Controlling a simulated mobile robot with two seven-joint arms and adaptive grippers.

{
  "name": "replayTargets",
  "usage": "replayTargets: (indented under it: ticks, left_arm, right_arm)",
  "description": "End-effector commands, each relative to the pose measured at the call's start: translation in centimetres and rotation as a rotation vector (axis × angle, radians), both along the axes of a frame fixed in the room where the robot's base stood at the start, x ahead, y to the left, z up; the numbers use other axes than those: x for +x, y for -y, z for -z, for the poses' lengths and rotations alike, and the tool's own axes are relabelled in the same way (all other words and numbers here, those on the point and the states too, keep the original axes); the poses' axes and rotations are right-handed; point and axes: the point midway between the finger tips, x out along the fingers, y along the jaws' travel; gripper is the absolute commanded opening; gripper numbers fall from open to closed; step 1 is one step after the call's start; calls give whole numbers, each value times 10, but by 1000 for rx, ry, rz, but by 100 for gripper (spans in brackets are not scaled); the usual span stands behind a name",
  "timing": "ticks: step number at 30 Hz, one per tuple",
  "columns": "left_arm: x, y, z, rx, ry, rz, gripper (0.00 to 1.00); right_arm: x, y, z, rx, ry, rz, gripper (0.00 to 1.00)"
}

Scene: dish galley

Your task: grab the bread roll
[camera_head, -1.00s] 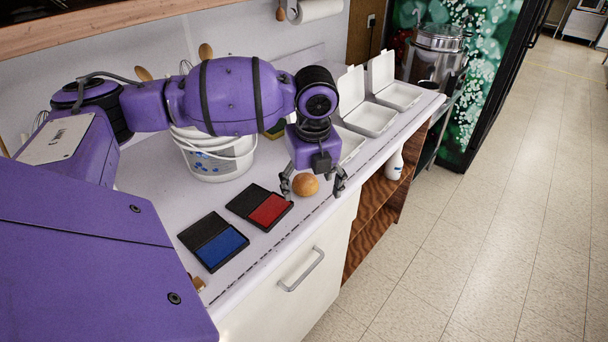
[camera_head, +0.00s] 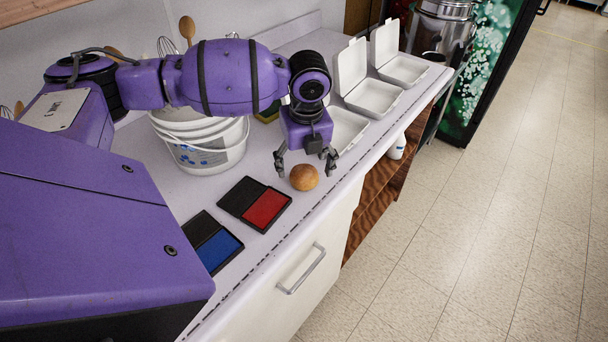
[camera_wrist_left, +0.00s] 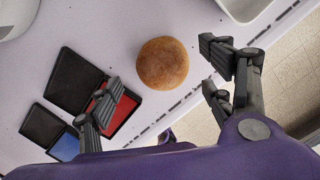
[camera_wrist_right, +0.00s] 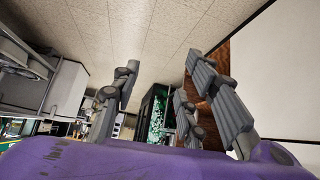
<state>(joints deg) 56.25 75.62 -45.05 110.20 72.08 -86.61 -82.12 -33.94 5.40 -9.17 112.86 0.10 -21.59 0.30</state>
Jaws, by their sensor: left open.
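The bread roll (camera_head: 304,177) is round and golden brown. It sits on the white counter near its front edge, right of the red pad. In the left wrist view the roll (camera_wrist_left: 162,63) lies on the counter beyond my fingers and shows whole. My left gripper (camera_head: 305,161) is open and empty, its fingers pointing down. In the head view its fingertips appear just above and to either side of the roll, not visibly touching it. My right gripper (camera_wrist_right: 165,95) shows only in its own wrist view, with fingers apart and nothing between them.
A red stamp pad (camera_head: 264,209) and a blue one (camera_head: 219,249) lie open left of the roll. A white bucket (camera_head: 205,150) stands behind. Open white boxes (camera_head: 375,95) line the counter to the right. The counter's front edge is close to the roll.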

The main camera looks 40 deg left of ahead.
Motion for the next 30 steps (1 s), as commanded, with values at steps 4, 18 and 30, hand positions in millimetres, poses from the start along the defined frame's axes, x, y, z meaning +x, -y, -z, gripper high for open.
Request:
replayTargets:
  ticks: [4,18,30]
  left_arm:
    - [1,0,25,0,-3,0,74]
    - [2,-1,34,-1,1,1,52]
    - [2,-1,33,-1,1,1,34]
  right_arm:
    - [3,-5,-2,7,6,-4,40]
    - [7,-13,-3,24,15,5,40]
    - [6,-7,-3,12,13,1,40]
